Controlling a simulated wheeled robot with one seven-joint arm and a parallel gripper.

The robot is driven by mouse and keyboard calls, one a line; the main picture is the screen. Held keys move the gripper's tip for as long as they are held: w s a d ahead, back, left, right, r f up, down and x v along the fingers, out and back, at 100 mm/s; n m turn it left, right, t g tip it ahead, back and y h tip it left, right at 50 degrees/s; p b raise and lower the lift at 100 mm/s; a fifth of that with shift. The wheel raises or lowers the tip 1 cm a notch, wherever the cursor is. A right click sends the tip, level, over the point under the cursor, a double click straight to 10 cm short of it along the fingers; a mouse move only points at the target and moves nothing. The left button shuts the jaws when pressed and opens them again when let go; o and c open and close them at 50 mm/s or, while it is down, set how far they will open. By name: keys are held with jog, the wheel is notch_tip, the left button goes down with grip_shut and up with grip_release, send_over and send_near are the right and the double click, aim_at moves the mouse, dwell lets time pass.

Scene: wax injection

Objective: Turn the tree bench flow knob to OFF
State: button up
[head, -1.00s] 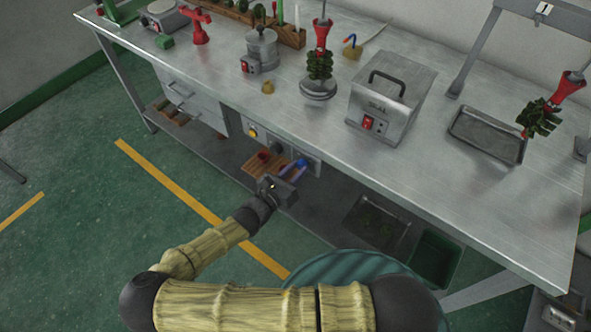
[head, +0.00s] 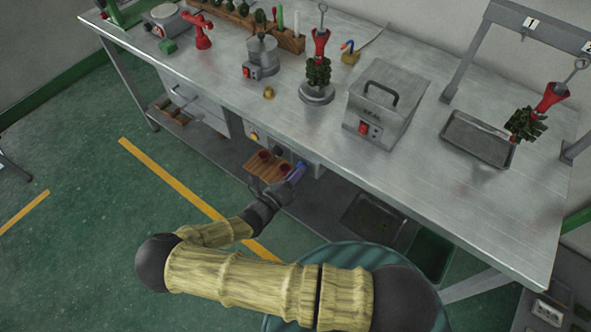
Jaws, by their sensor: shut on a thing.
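The bench's front control panel (head: 284,152) sits under the tabletop edge, with a yellow button (head: 254,136) at its left and a dark round knob (head: 276,152) in the middle. A blue knob (head: 300,165) is at its right end. My gripper (head: 296,173) reaches up to the panel from the front and is shut on the blue knob, which it partly hides. The knob's pointer and any OFF mark are too small or covered to read.
A wooden rack with red cups (head: 263,166) is just left of my gripper under the bench. The steel tabletop (head: 225,85) overhangs above, carrying a steel box (head: 388,100) and a wax tree on a stand (head: 318,92). Green floor (head: 100,230) lies open at left.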

jog(key=n+p, duration=0.1)
jog(key=n, duration=0.9)
jog(key=shift+w+r+t, duration=0.1)
jog(key=shift+t, duration=0.2)
jog(key=o, duration=1)
